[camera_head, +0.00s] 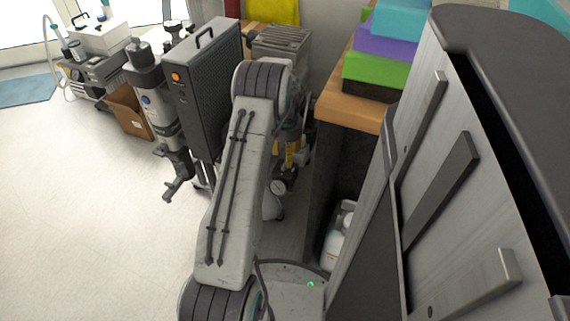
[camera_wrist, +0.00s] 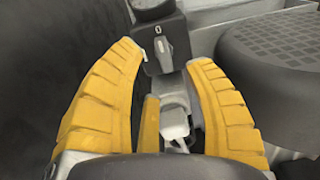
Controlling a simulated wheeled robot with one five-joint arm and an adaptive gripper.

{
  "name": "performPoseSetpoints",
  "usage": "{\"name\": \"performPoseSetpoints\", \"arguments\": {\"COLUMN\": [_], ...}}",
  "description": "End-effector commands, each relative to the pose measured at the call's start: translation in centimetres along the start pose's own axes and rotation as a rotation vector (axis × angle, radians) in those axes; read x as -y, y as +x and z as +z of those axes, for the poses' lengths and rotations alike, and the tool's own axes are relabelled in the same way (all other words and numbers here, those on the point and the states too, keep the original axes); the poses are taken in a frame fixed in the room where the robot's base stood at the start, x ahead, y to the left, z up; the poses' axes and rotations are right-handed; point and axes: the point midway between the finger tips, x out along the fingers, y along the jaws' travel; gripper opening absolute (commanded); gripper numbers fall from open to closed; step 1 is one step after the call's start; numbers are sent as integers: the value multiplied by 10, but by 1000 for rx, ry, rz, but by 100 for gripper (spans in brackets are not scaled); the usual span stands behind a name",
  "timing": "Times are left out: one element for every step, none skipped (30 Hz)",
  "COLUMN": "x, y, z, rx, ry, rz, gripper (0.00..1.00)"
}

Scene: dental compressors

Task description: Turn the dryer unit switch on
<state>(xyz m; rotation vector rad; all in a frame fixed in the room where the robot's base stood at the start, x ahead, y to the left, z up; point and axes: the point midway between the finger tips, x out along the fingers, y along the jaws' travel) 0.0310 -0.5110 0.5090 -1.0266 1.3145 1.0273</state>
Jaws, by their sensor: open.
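In the wrist view, a dark switch box (camera_wrist: 149,36) with a grey rotary knob (camera_wrist: 165,48) stands at the top centre. A white "0" mark shows beside the knob, whose handle looks roughly upright. My gripper (camera_wrist: 166,56) is open, with its yellow fingers spread on either side below the box. The knob shows in the gap between the fingertips, and I cannot tell whether either touches it. In the head view my gripper (camera_head: 291,156) is partly hidden behind my arm, and the switch cannot be made out. A tall dark finned unit (camera_head: 204,88) with an orange light stands left of my arm.
A grey cylinder (camera_head: 152,95) stands beside the finned unit. A wooden-topped counter (camera_head: 347,109) with coloured boxes is close on the right, and a grey cabinet (camera_head: 470,190) fills the right side. A cardboard box (camera_head: 128,108) lies at left. The left floor is open.

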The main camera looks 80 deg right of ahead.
Motion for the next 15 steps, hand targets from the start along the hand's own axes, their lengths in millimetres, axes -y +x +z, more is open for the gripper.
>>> {"name": "performPoseSetpoints", "arguments": {"x": [0, 0, 0, 0, 0, 0, 0, 0, 0, 0, 0, 0, 0, 0, 0], "y": [10, 13, 18, 22, 26, 31, 35, 37, 40, 42, 44, 46, 46, 47, 47], "z": [1, 0, 0, 0, 1, 1, 1, 0, 0, 0, 0, 0, 0, 0, 0], "rx": [2, 2, 1, 1, 2, 2, 2, 1, 0, 0, 0, 0, 0, 0, 0], "ry": [-1, -1, -1, -1, -1, -1, -1, -1, -1, -1, -1, -1, -1, -1, -1], "rz": [0, 0, 0, 0, 0, 0, 0, 0, 0, 0, 0, 0, 0, 0, 0], "gripper": [48, 48, 48, 48, 48, 48, 48, 48, 48, 48, 48, 48, 48, 48, 48]}}
